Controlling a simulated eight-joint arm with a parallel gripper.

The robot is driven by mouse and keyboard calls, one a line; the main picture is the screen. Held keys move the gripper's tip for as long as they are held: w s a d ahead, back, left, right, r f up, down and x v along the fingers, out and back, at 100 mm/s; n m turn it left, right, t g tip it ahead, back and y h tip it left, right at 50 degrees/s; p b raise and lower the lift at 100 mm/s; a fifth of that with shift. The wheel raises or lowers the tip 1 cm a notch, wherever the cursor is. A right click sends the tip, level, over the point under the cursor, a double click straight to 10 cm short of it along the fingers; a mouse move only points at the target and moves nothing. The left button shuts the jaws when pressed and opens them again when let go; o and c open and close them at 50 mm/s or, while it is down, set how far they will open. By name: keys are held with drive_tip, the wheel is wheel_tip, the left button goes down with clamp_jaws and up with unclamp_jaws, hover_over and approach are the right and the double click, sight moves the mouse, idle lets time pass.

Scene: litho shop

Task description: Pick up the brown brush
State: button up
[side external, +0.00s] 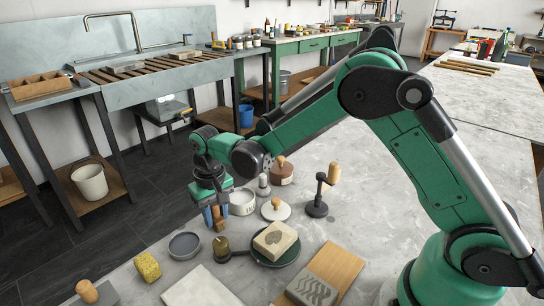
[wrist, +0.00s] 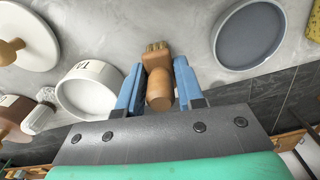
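The brown brush (wrist: 159,88) stands between my gripper's two blue fingers in the wrist view, with its rounded handle end toward the camera and its bristles farther away. It also shows in the side view (side external: 218,215), partly hidden by the fingers. My gripper (wrist: 159,75) is open around the brush, one finger on each side with little space between. In the side view my gripper (side external: 214,215) points down close to the tabletop. Whether the fingers touch the brush is hard to tell.
A white cup (side external: 242,203) stands close to the gripper, and a grey dish (side external: 184,245) lies nearby. A yellow sponge (side external: 147,266), a stone block (side external: 275,240) on a dark plate, and a wooden board (side external: 335,272) are also on the table. The table edge is close behind.

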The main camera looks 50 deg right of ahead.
sight(215, 204)
clamp_jaws()
drive_tip(key=shift+r, duration=0.1)
wheel_tip(215, 204, up, 20)
idle(0.4)
drive_tip(key=shift+c, duration=0.5)
unclamp_jaws()
clamp_jaws()
